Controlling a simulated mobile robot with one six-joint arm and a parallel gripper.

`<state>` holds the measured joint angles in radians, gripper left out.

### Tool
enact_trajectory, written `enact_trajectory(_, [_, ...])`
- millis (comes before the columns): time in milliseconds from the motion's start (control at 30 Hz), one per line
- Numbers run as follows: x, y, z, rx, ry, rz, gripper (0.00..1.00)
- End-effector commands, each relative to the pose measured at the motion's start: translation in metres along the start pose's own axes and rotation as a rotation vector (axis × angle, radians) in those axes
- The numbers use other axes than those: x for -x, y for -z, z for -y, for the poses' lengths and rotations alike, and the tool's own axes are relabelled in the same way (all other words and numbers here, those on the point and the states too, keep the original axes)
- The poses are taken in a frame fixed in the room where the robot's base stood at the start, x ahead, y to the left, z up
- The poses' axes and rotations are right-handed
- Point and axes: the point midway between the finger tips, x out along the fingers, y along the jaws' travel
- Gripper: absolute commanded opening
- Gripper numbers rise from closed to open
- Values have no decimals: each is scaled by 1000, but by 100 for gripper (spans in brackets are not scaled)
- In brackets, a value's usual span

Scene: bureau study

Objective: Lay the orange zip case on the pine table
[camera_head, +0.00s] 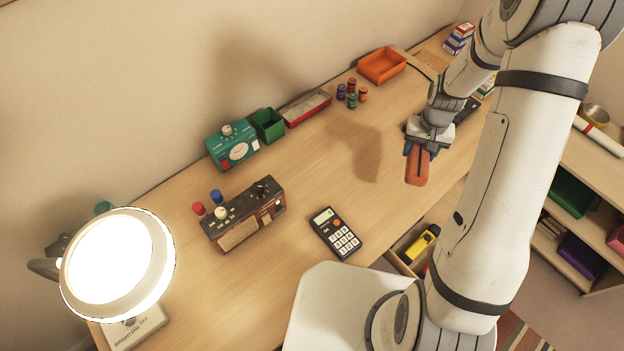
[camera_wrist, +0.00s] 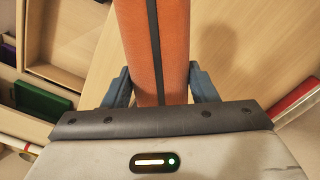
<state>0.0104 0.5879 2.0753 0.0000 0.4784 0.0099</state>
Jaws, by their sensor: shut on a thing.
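The orange zip case (camera_head: 418,168) is a long orange block with a dark zip line along it. My gripper (camera_head: 419,150) is shut on it. In the wrist view the case (camera_wrist: 152,50) stands between the two blue fingers of my gripper (camera_wrist: 160,88) and runs out of the top of the picture. The pine table (camera_head: 290,235) is the long light wood top against the wall. The case is held over its front edge side, and its shadow falls on the wood. The far end of the case is cut off in the wrist view.
A calculator (camera_head: 336,232), a dark radio-like box (camera_head: 243,213), a teal device (camera_head: 232,147), an orange tray (camera_head: 381,66) and small coloured cylinders (camera_head: 352,93) stand on the table. A lit lamp (camera_head: 118,264) is at left. An open drawer (camera_head: 411,249) juts below the front edge. The mid-table is clear.

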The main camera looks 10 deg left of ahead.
Motion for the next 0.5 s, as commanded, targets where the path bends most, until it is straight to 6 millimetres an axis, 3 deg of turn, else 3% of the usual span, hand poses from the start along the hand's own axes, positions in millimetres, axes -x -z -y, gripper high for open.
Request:
enact_trajectory(167, [-18,1,4,-89,0,-3,27])
enact_trajectory(500, [-52,-1,6,-485,1,-4,27])
